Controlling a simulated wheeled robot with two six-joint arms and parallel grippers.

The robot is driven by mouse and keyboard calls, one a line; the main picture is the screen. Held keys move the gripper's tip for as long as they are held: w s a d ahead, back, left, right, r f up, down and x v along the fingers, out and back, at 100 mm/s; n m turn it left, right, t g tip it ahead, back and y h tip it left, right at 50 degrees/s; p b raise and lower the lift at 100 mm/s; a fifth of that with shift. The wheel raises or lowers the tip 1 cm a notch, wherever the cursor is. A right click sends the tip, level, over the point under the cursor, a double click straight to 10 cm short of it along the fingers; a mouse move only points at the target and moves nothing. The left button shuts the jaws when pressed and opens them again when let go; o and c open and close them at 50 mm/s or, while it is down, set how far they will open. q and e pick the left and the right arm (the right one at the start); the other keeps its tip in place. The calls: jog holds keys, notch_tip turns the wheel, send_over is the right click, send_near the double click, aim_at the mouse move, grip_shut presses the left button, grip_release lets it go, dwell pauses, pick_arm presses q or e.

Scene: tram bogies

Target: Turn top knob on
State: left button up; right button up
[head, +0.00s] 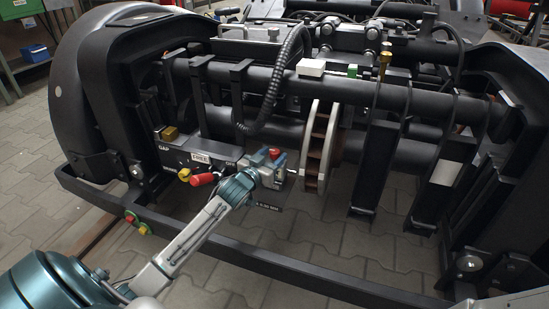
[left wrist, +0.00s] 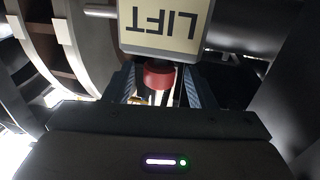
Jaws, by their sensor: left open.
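A red knob (head: 275,153) shows at the end of my left arm, in front of the bogie, in the head view. In the left wrist view the red knob (left wrist: 158,74) sits on a pale stem between the two blue-grey fingers of my left gripper (left wrist: 160,88). The fingers are apart, one on each side of it; contact with the knob cannot be told. In the head view my left gripper (head: 268,171) partly hides what lies behind it. My right gripper is not in view.
A sign reading LIFT (left wrist: 165,25) is upside down close above the knob in the wrist view. A red handle (head: 202,180) and yellow knob (head: 184,174) lie to the left. A brake disc (head: 318,147) stands to the right. A black frame bar (head: 270,263) runs in front.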

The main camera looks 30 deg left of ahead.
pick_arm(q)
jog(key=shift+w, duration=0.8)
jog(key=c, duration=0.9)
jog(key=shift+c, duration=0.2)
